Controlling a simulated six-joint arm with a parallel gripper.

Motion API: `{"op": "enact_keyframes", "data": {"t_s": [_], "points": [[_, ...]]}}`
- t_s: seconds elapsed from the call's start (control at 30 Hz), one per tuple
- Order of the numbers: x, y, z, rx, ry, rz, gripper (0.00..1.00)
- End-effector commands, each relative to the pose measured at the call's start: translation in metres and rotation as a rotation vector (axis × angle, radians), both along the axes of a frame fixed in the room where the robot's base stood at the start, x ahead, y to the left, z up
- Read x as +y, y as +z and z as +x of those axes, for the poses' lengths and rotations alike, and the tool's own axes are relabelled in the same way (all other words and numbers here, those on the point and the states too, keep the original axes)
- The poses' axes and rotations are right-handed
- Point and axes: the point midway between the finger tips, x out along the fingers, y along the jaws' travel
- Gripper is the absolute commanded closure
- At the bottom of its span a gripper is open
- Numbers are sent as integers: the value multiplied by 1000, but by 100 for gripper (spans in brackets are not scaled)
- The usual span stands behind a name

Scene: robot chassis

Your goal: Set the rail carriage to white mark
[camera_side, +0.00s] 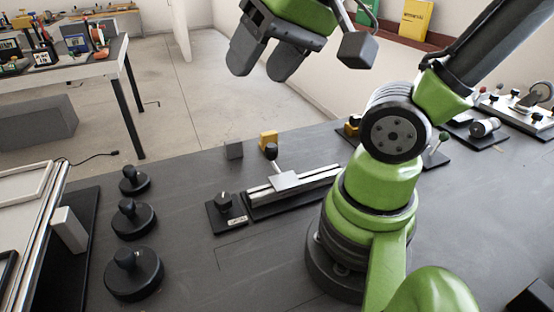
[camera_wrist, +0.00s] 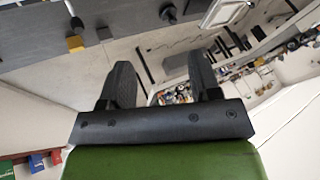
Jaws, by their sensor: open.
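The rail carriage (camera_side: 285,180) is a silver plate with a post and a black ball knob (camera_side: 271,151) leaning up from it. It sits on a silver rail (camera_side: 318,180) on a black base, toward the rail's left part. A dark dial (camera_side: 224,200) and a small pale label (camera_side: 238,219) are at the rail's left end. I cannot make out a white mark on the rail. My gripper (camera_side: 263,70) is open and empty, high above and behind the rail. Its two dark fingers also show in the wrist view (camera_wrist: 162,80), apart with nothing between them.
A yellow block (camera_side: 268,139) and a dark block (camera_side: 234,149) stand behind the rail. Several black round-knobbed pieces (camera_side: 128,218) are in a row at left. More fixtures (camera_side: 486,127) are at right.

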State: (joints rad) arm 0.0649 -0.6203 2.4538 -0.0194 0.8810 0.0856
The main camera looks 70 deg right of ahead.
Motion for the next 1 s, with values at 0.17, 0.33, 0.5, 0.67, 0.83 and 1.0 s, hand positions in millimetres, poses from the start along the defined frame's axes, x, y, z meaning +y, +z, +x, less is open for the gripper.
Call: {"op": "enact_keyframes", "data": {"t_s": [0.17, 0.33, 0.5, 0.67, 0.83, 1.0], "points": [[-42, -25, 38, 186, -305, 50, 43], [-93, -66, 62, 353, -611, 110, 43], [-138, -113, 67, 486, -868, 161, 43], [-160, -142, 63, 556, -1007, 193, 43], [-167, -155, 61, 578, -1049, 201, 43], [-166, -180, 60, 581, -1046, 202, 43]]}}
